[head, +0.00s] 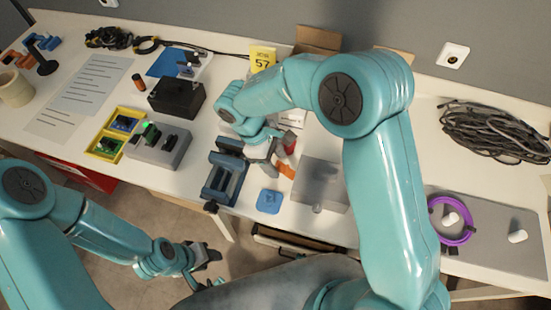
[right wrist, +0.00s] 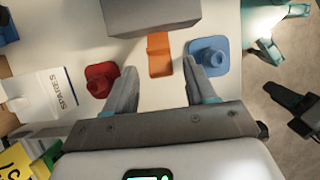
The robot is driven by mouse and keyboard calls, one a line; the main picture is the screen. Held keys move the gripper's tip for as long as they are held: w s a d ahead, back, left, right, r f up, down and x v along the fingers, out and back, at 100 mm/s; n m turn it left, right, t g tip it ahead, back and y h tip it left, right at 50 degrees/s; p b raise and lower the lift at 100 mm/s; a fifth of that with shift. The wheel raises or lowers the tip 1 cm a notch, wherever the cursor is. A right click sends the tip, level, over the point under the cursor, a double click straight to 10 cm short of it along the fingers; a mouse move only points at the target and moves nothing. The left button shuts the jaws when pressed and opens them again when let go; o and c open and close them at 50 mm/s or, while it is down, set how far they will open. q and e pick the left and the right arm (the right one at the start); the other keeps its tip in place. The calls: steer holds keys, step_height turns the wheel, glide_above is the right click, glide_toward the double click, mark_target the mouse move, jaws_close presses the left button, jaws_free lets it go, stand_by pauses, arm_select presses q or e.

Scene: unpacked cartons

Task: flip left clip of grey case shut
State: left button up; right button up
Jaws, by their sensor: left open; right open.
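The grey case (head: 322,182) sits near the front edge of the table in the head view; part of it shows at the top of the right wrist view (right wrist: 150,16). An orange flap (head: 287,171), which looks like its left clip, sticks out flat from the case's left side; it also shows in the right wrist view (right wrist: 159,56). My right gripper (head: 264,163) is open and empty. Its fingertips (right wrist: 160,67) lie either side of the orange flap's near end, with gaps. My left gripper (head: 210,268) is open and empty, low in front of the table.
A red piece (right wrist: 102,79) and a blue piece (right wrist: 208,57) with round knobs flank the orange flap. A blue-and-dark vice-like block (head: 225,175) stands left of my right gripper. A purple ring (head: 452,220) and coiled cable (head: 497,130) lie to the right.

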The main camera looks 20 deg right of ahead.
steer(key=shift+d+f, duration=0.1)
steer(key=shift+f, duration=0.15)
steer(key=shift+s, duration=0.2)
steer(key=shift+w, duration=0.15)
steer(key=c, duration=0.4)
jaws_close()
